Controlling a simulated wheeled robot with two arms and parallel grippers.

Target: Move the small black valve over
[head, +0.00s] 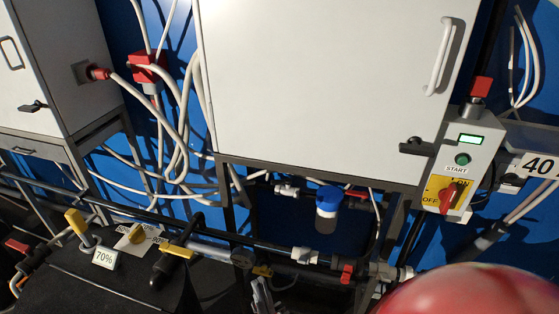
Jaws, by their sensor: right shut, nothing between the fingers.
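I cannot tell for sure which part is the small black valve. Small black handles also show on the left cabinet (33,106) and on the right cabinet's door edge (417,146). My right gripper (262,290) shows small at the bottom middle, below the pipe. It is shut and empty, right of the black fitting and apart from it. My left gripper is not in view.
A large white cabinet (320,80) fills the upper middle. A control box (463,160) with a red switch hangs at right. A pipe with a blue-capped bottle (327,207) and red-handled valves runs below. White cables hang at left. A large blurred red round shape (470,294) covers the lower right.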

